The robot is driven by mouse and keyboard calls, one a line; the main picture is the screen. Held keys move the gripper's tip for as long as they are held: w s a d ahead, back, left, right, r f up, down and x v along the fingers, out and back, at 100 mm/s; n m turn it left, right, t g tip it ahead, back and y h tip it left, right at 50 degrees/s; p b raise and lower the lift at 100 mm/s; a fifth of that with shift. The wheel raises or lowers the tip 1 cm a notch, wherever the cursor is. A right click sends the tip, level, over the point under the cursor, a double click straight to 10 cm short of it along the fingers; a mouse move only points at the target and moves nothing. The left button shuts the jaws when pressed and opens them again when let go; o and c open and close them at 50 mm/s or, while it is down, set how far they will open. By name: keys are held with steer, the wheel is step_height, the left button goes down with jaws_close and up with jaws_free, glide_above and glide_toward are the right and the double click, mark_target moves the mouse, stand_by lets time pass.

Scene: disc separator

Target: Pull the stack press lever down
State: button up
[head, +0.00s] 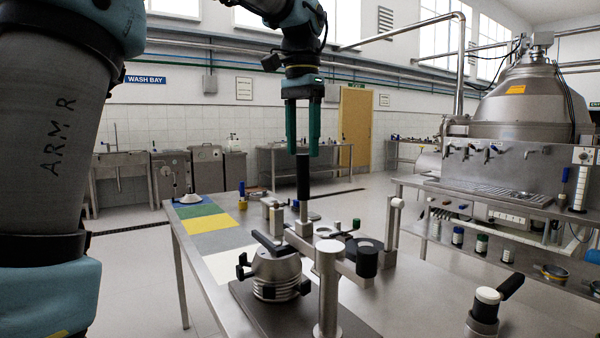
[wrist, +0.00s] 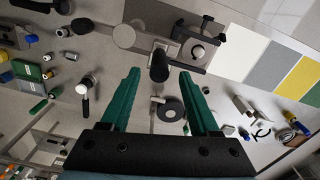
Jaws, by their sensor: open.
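The press lever stands upright, with a black grip (head: 303,177) on a steel rod. The stack press (head: 275,268), with its ribbed metal stack and black clamps, is on a dark base plate on the bench. My gripper (head: 303,153) is open and points down, its teal fingertips level with the top of the grip. In the wrist view the black grip (wrist: 158,66) lies between and slightly beyond the spread fingertips (wrist: 160,74). I see no contact. The press clamps (wrist: 198,52) also show in the wrist view.
A steel post (head: 328,285) with a side arm and black knob stands by the press. Coloured mats (head: 208,223) lie at the bench's far left. A capped fitting (head: 485,305) is front right. The separator (head: 520,120) stands back right.

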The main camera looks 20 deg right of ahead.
mark_target(303, 195)
step_height(303, 195, down, 6)
steer(key=shift+r, duration=0.1)
steer(key=shift+c, duration=0.2)
jaws_close()
stand_by(0.4)
stand_by(1.0)
